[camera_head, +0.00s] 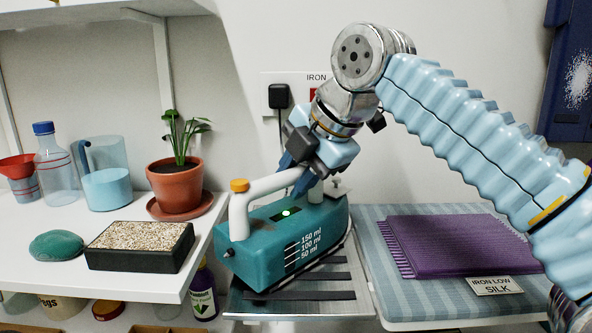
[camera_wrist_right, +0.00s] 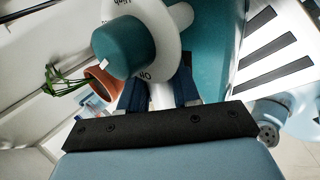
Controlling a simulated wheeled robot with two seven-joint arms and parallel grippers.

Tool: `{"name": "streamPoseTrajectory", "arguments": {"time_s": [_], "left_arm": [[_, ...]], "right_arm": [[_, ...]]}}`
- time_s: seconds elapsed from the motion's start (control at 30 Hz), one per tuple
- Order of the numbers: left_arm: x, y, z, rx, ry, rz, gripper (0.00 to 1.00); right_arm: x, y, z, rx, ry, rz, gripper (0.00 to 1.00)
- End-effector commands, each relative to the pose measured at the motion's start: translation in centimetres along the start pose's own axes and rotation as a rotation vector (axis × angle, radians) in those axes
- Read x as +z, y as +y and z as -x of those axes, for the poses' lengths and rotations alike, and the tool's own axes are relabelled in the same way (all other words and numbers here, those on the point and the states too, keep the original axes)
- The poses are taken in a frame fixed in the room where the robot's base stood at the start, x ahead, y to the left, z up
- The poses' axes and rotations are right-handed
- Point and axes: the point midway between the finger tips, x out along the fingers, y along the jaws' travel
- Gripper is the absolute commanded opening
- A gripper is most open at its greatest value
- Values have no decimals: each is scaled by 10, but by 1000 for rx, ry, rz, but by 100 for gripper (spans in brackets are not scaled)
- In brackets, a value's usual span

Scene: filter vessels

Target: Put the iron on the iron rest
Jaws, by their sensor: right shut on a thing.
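The iron (camera_head: 270,240) is a teal block with a white handle, an orange cap, a green light and ml marks. It is over the iron rest (camera_head: 300,308), a metal plate with black strips, and looks level. I cannot tell whether it touches the strips. My right gripper (camera_head: 298,182) is shut on the white handle from above. In the right wrist view the dark blue fingers (camera_wrist_right: 160,96) are around the handle, behind the iron's teal dial (camera_wrist_right: 124,47). The rest's black strips (camera_wrist_right: 275,60) show at upper right. My left gripper is not in view.
On the left, a white shelf (camera_head: 60,265) holds a plant pot (camera_head: 176,186), a black tray of grit (camera_head: 135,262) and a jug (camera_head: 108,190).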

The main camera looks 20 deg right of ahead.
Motion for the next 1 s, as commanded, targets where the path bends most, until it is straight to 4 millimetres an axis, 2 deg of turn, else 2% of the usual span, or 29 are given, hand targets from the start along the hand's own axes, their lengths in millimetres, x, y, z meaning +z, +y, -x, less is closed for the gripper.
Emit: {"name": "streamPoseTrajectory", "arguments": {"time_s": [0.23, 0.27, 0.4, 0.43, 0.77, 0.87, 1.0], "left_arm": [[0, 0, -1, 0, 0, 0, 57], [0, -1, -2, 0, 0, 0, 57], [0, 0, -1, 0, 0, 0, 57], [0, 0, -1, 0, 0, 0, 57], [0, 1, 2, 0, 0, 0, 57], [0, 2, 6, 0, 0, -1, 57], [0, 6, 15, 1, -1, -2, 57]], "right_arm": [[0, 0, 1, 8, 0, 1, 0], [0, -1, -2, 0, 0, 0, 33], [0, -1, -1, 0, 0, 0, 55], [0, -1, -1, 0, 0, 0, 57], [0, 1, 4, 2, 0, 0, 57], [0, 2, 18, 3, 0, 0, 57], [0, 3, 51, 5, 0, 1, 57]]}}
